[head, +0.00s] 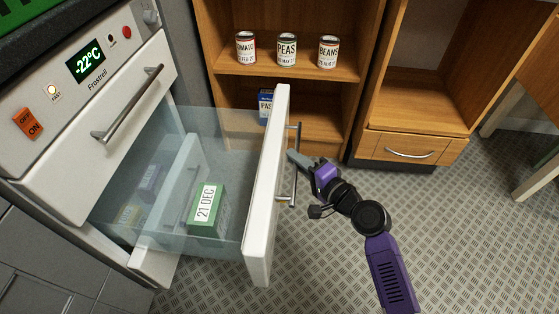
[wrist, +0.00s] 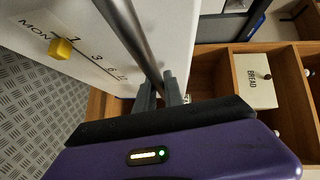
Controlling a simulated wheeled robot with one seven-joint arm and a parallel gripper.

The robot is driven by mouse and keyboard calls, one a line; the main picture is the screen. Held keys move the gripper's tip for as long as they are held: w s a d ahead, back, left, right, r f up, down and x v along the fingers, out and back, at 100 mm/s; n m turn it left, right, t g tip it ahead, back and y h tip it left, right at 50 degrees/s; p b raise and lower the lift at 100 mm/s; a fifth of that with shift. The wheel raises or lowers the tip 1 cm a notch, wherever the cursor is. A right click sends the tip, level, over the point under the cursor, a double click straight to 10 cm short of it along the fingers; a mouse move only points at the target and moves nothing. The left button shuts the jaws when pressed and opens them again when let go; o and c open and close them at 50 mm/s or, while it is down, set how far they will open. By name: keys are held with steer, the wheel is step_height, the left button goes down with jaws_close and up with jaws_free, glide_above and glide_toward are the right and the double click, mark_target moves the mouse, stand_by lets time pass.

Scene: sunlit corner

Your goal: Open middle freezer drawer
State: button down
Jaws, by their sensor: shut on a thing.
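The white freezer, marked Frostrell, stands at the left of the head view. Its middle drawer (head: 262,205) is pulled far out, with clear sides and a white front. A green box labelled 21 DEC (head: 207,208) shows through the clear side. The drawer's metal bar handle (head: 293,180) is on the front's right face; it also crosses the wrist view (wrist: 132,35). My gripper (wrist: 161,92) is shut on this handle, with a finger on either side of the bar. In the head view, my gripper (head: 299,160) is partly hidden behind the handle.
The upper drawer (head: 110,125) is shut. A wooden shelf unit (head: 290,72) behind holds tomato, peas and beans cans. A wooden cabinet with a small drawer (head: 405,148) stands right of it. Grey patterned floor (head: 460,240) is clear at the right.

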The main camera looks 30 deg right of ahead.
steer(key=shift+s+d+f+b, duration=0.1)
steer(key=shift+s+d+b, duration=0.05)
steer(key=shift+s+d, duration=0.45)
steer(key=shift+s+d+b, duration=0.15)
steer(key=shift+s+d, duration=0.2)
steer(key=shift+d, duration=0.4)
steer(key=c, duration=1.5)
jaws_free()
steer(key=shift+o, duration=0.2)
steer(key=s+d+r+p, duration=0.1)
steer(key=s, duration=0.6)
steer(key=shift+s, duration=0.35)
steer(key=shift+r, duration=0.1)
